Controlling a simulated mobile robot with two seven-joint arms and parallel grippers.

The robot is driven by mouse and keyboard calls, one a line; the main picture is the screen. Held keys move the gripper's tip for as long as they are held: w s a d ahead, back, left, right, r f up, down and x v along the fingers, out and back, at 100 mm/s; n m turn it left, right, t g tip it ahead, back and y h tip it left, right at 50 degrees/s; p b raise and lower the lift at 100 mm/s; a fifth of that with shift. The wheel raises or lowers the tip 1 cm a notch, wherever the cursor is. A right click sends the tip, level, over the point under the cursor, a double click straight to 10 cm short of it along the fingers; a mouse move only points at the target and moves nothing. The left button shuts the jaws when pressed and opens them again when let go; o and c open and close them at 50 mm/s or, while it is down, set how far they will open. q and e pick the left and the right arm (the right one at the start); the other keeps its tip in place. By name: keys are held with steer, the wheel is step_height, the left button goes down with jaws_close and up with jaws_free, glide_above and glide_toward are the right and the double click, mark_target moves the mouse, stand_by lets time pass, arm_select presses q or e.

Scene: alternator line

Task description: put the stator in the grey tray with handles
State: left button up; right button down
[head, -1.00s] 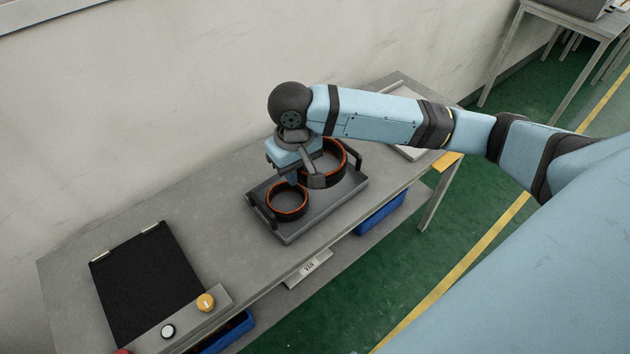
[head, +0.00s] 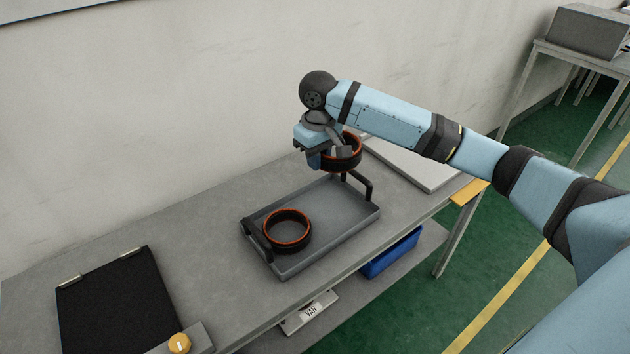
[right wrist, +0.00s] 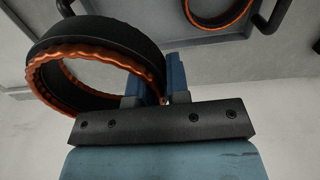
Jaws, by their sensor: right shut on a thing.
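A black ring-shaped stator (head: 346,163) with an orange inner lining is held by my right gripper (head: 330,157). The fingers are shut on its wall, and the right wrist view shows the same ring (right wrist: 95,65) between them. It appears raised, by the far right end of the grey tray with handles (head: 345,213). The tray lies on the bench. A second, similar ring (head: 287,231) sits inside the tray at its left end. My left gripper is not in view.
A pale flat panel (head: 415,165) lies on the right end. A blue bin (head: 390,252) is below the bench. The tray's right half is bare.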

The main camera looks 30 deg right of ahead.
steer(key=b, duration=0.1)
glide_above(318, 219)
step_height(318, 219, down, 12)
steer(key=shift+w+f, duration=0.1)
steer(key=shift+w, duration=0.05)
steer(key=shift+f+b, duration=0.35)
steer(key=shift+f, duration=2.15)
steer(key=c, duration=1.4)
jaws_free()
steer(key=shift+f, duration=0.2)
steer(key=shift+c, duration=0.2)
steer(key=o, duration=0.3)
steer(key=shift+o, duration=0.2)
